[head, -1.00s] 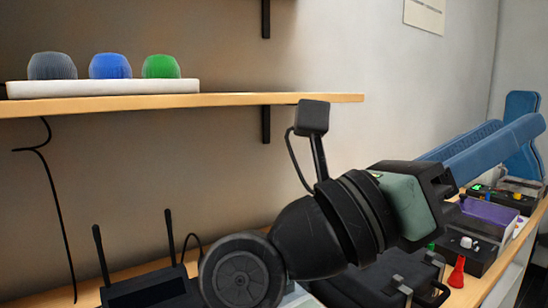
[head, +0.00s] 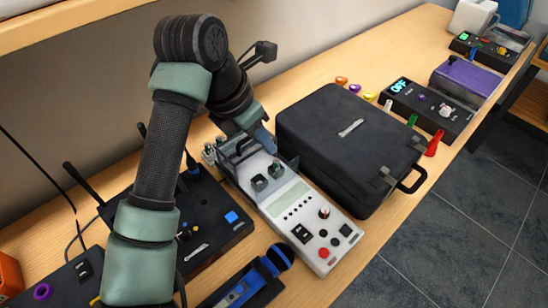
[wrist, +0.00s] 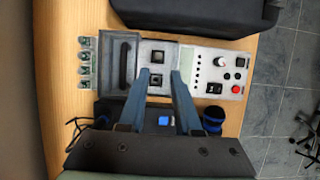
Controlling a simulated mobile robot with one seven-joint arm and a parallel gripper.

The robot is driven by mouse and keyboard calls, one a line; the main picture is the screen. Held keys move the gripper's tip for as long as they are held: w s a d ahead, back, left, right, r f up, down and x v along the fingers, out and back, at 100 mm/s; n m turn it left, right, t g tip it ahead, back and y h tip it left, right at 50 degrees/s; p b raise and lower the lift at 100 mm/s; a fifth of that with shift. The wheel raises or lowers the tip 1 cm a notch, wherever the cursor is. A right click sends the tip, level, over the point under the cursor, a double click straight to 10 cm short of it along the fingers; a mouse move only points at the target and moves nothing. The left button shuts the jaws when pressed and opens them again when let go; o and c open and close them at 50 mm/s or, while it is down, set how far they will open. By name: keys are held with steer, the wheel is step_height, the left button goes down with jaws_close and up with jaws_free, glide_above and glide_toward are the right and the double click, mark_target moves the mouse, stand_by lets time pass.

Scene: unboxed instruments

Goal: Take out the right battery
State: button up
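A light grey instrument (head: 290,205) lies on the bench; it also shows in the wrist view (wrist: 222,72). Two dark square parts are set in it, one (head: 276,169) nearer the black case and the other (head: 260,183) beside it; I cannot tell whether they are batteries. The wrist view shows them as an upper square (wrist: 157,55) and a lower square (wrist: 155,79). A dark frame with a handle (wrist: 122,62) is at the instrument's end. My gripper (wrist: 162,72) is open and empty, its blue fingers over the instrument around the lower square. Contact is unclear.
A closed black case (head: 345,140) stands right beside the instrument. A black router-like box (head: 215,215) and a blue-and-black tool (head: 250,285) lie on the other side. Small metal terminals (wrist: 86,62) sit at the instrument's end. A shelf edge (head: 70,25) hangs above left.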

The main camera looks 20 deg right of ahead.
mark_target(276, 160)
steer(key=p+x, duration=0.1)
steer(key=x, duration=0.8)
steer(key=shift+w, duration=0.1)
steer(key=shift+a, duration=0.1)
steer(key=shift+c, duration=0.3)
jaws_close()
